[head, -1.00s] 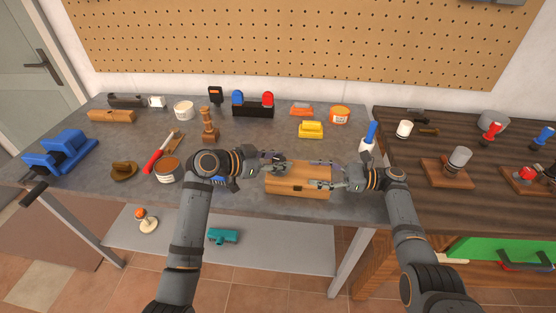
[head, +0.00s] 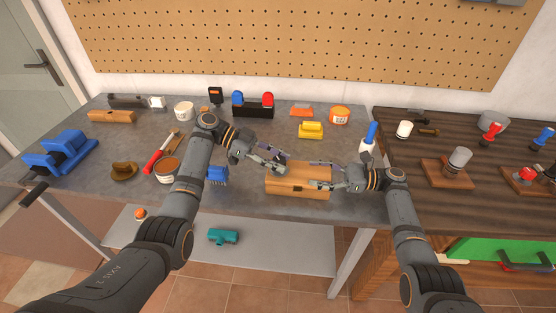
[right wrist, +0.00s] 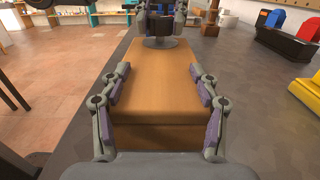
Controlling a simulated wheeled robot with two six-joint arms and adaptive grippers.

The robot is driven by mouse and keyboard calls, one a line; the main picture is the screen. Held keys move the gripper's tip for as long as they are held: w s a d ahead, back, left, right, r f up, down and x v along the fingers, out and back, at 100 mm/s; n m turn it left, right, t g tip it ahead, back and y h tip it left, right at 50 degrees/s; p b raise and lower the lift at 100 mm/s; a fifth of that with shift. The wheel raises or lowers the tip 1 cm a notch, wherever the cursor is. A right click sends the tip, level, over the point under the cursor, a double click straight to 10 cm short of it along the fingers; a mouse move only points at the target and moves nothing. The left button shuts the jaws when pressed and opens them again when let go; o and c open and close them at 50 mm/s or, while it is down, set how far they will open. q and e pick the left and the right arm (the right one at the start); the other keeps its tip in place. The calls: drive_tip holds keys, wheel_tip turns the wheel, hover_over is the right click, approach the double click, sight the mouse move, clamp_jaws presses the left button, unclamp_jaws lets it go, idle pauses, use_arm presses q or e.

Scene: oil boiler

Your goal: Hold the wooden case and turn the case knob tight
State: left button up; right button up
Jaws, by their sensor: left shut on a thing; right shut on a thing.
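The wooden case (head: 299,182) is a light-brown box lying near the front edge of the grey workbench. My right gripper (head: 329,175) is shut on its right end; in the right wrist view its fingers (right wrist: 162,92) press on both sides of the case (right wrist: 160,80). A dark round knob (right wrist: 160,42) shows at the case's far end in the right wrist view. My left gripper (head: 280,163) is shut on this case knob at the case's left end, and its fingers hide much of the knob in the head view.
A blue brush (head: 217,174) lies left of the case, near my left arm. A brown-topped tin (head: 167,170) and a red-handled tool (head: 157,158) lie farther left. A yellow block (head: 311,130) and an orange tub (head: 340,115) stand behind the case.

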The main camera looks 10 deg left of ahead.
sight(278, 160)
use_arm(q)
drive_tip(key=shift+f+m+g, duration=0.1)
drive_tip(key=shift+m+g, duration=0.5)
drive_tip(key=shift+g, duration=0.1)
drive_tip(key=shift+m+g+y, duration=0.3)
drive_tip(key=o, duration=1.2)
wheel_tip(278, 160, up, 10)
drive_tip(key=shift+r, duration=0.1)
